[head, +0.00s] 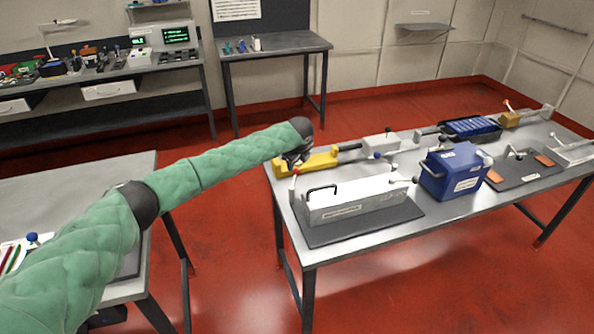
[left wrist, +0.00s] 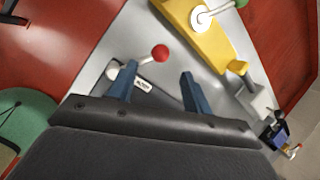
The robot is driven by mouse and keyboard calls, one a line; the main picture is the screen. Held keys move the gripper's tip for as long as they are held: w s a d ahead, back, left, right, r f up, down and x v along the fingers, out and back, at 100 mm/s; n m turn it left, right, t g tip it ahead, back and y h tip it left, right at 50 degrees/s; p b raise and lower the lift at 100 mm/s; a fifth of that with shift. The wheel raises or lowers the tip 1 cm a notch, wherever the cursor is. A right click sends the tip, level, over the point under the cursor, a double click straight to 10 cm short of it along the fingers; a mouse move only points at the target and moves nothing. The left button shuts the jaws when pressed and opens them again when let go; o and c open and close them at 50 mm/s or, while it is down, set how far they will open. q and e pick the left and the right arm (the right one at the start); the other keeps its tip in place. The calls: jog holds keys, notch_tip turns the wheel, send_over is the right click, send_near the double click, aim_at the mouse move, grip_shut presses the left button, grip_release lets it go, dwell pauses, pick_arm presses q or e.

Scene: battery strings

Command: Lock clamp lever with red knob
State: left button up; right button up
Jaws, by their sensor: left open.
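The red knob (left wrist: 160,53) is at the end of a short pale lever (left wrist: 137,62) in the left wrist view. The lever runs from a white pivot (left wrist: 113,70) beside the left finger. My left gripper (left wrist: 156,78) is open with two blue fingers, and nothing is between them. The knob appears just beyond the fingertips, apart from them. My right gripper is not in view.
A white box (head: 350,203) with a black handle stands on a dark plate beside the knob. A yellow fixture (head: 318,164) lies behind it; it also shows in the left wrist view (left wrist: 196,22). A blue box (head: 455,172) stands farther right. The table's front strip is clear.

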aim_at(296, 170)
pick_arm(q)
jog(key=shift+w+a+f+m+p, duration=0.1)
jog(key=shift+w+f+m+p, duration=0.4)
jog(key=shift+f, duration=0.65)
jog(key=shift+w+d+f+m+p, duration=0.1)
jog(key=shift+w+f+m+p, duration=0.45)
jog(key=shift+f, duration=0.6)
jog(key=shift+w+a+f+m+p, duration=0.1)
jog(key=shift+w+f+m+p, duration=0.4)
jog(key=shift+f, duration=0.65)
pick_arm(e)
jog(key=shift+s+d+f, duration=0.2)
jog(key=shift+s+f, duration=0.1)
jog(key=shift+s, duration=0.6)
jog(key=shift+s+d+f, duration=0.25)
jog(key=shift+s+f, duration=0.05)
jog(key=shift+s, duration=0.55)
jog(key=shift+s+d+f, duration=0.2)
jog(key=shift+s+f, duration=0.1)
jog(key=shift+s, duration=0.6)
pick_arm(q)
grip_shut()
